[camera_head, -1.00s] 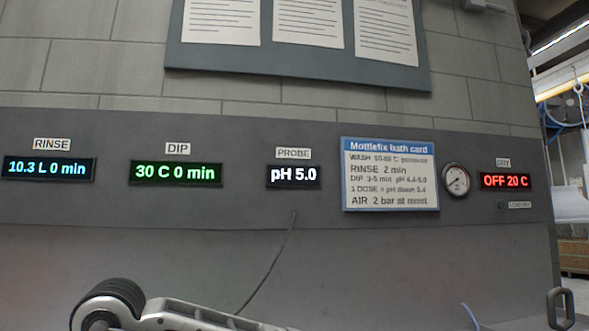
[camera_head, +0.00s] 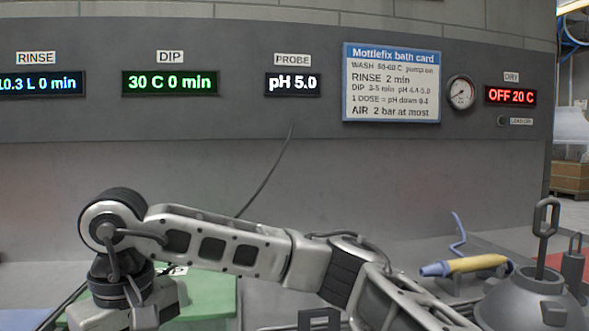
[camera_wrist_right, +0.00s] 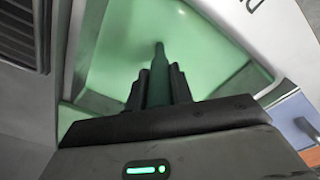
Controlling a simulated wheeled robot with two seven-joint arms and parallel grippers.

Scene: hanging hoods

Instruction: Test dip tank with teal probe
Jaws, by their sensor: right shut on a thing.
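My right gripper (camera_wrist_right: 157,82) is shut on the teal probe (camera_wrist_right: 159,64), a dark teal rod whose narrow tip points toward the green surface of the dip tank (camera_wrist_right: 110,40). I cannot tell whether the tip touches the liquid. In the head view the green area (camera_head: 208,300) lies beside and behind my right wrist, with a label partly hidden by the arm. My right gripper's fingers are cut off at the bottom there. The PROBE display (camera_head: 293,83) reads pH 5.0; the DIP display (camera_head: 170,82) reads 30 C 0 min. My left gripper is not in view.
A thin cable (camera_head: 268,175) runs from the wall panel down behind my arm. A bath card (camera_head: 391,85) lists DIP 3-5 min, pH 4.4-5.0. At right are a yellow tool (camera_head: 478,264) with a blue nozzle and a grey dome (camera_head: 530,305) with a loop handle.

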